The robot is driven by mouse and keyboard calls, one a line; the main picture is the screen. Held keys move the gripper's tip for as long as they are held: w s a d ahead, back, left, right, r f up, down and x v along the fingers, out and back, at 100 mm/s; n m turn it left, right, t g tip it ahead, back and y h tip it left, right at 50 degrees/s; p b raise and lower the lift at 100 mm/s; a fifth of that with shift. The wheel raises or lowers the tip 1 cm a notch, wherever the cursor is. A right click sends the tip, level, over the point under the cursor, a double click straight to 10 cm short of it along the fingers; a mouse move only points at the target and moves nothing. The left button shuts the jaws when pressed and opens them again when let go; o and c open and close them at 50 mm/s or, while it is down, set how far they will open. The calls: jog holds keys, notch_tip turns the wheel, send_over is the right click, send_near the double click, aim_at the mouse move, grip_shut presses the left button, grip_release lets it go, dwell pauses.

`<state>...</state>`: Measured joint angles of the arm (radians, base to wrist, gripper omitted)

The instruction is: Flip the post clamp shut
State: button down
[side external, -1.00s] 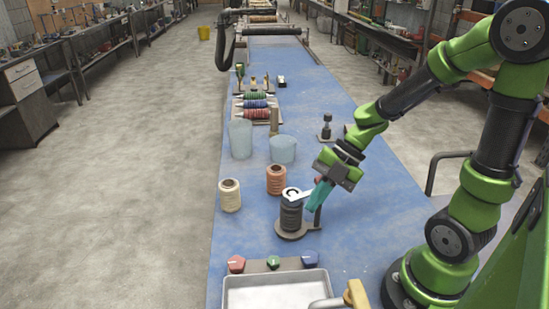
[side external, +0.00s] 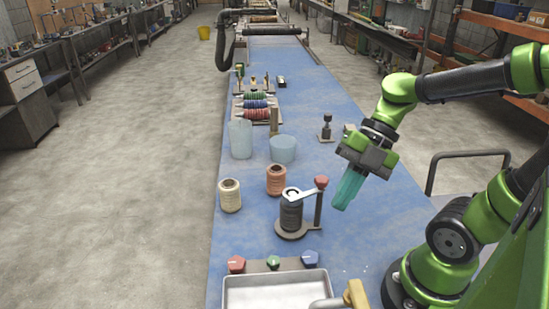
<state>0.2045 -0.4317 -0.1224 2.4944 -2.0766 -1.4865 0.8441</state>
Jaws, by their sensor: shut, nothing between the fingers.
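The post clamp stands on a round base (side external: 291,230) on the blue bench. Its post (side external: 318,207) rises at the right of the base and has a red knob (side external: 321,182) on top. A pale clamp arm (side external: 305,194) reaches from the post over the top of a dark spool (side external: 291,214) on the base. My gripper (side external: 341,207) has teal fingers, shut and empty. It is in the air to the right of the post, apart from it, pointing down and slightly left.
A cream spool (side external: 230,196) and an orange-brown spool (side external: 276,180) stand left of the clamp. Two translucent cups (side external: 240,139) (side external: 283,149) stand behind. A metal tray (side external: 275,292) and a strip with coloured knobs (side external: 273,263) lie in front. The bench right of the clamp is clear.

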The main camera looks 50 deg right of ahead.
jog(key=w+a+r+m+t, duration=0.3)
jog(key=w+a+m+t, duration=0.1)
jog(key=w+a+m, duration=0.35)
jog(key=w+a+r+m+t, duration=0.2)
jog(key=w+a+m+t, duration=0.2)
jog(key=w+a+m, duration=0.4)
jog(key=s+d+f+m+g+h, duration=0.25)
jog(key=s+d+m+h, duration=0.4)
jog(key=m, duration=0.85)
jog(key=s+d+f+m+g+h, duration=0.2)
jog(key=s+d+m+g+h, duration=0.4)
jog(key=m, duration=1)
jog(key=w+d+f+t+h, duration=0.1)
jog(key=w+d+f+t, duration=0.1)
jog(key=w+d+f, duration=0.3)
jog(key=shift+w+d+f, duration=0.3)
jog(key=shift+w+f, duration=0.15)
jog(key=shift+f, duration=1.15)
jog(key=shift+t+h, duration=0.25)
